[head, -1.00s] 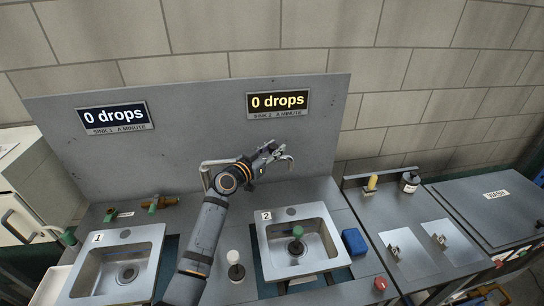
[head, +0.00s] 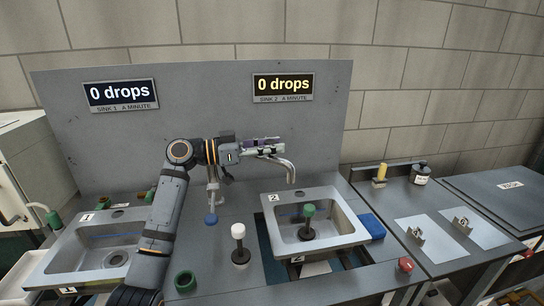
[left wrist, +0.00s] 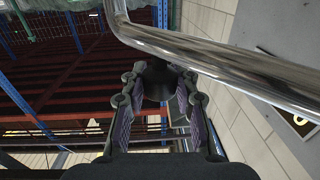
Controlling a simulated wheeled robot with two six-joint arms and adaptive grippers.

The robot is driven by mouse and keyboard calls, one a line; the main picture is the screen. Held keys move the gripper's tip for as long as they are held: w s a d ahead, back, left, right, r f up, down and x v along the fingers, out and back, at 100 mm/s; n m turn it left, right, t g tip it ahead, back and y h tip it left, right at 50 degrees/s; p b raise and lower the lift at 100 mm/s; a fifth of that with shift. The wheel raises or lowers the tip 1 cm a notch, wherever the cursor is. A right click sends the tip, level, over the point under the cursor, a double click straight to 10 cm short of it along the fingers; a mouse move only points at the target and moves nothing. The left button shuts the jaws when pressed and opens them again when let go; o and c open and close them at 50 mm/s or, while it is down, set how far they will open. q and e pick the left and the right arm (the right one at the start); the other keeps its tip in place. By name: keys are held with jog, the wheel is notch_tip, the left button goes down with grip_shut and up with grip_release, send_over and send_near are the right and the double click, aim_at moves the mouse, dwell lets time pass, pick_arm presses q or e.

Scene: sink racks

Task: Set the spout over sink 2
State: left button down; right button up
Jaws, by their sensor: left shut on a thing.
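The spout (head: 290,169) is a bent chrome tube behind the sinks, its end turned down. In the head view its tip appears just above the back rim of sink 2 (head: 350,233), left of that rim's middle. I cannot tell how far its tip reaches over the basin. My left gripper (head: 272,147) is shut on the spout. The left wrist view shows the chrome tube (left wrist: 215,60) crossing in front of the fingers. The spout's upright (head: 213,178) is partly hidden by my arm. My right gripper is not in view.
Sink 1 (head: 75,262) is at the left, partly behind my left arm. A green-topped plunger (head: 309,211) stands in sink 2. A white-topped plunger (head: 238,231) and a green ring (head: 185,282) are left of sink 2.

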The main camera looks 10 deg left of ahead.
pick_arm(q)
jog(key=shift+s+a+f, duration=0.1)
jog(key=shift+s, duration=0.3)
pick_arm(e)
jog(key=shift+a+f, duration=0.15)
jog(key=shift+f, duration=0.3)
pick_arm(q)
jog(key=c, duration=1)
grip_release()
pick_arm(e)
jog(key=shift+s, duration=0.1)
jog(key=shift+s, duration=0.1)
pick_arm(q)
jog(key=v, duration=1.2)
jog(key=shift+w+a, duration=0.15)
jog(key=shift+w, duration=0.05)
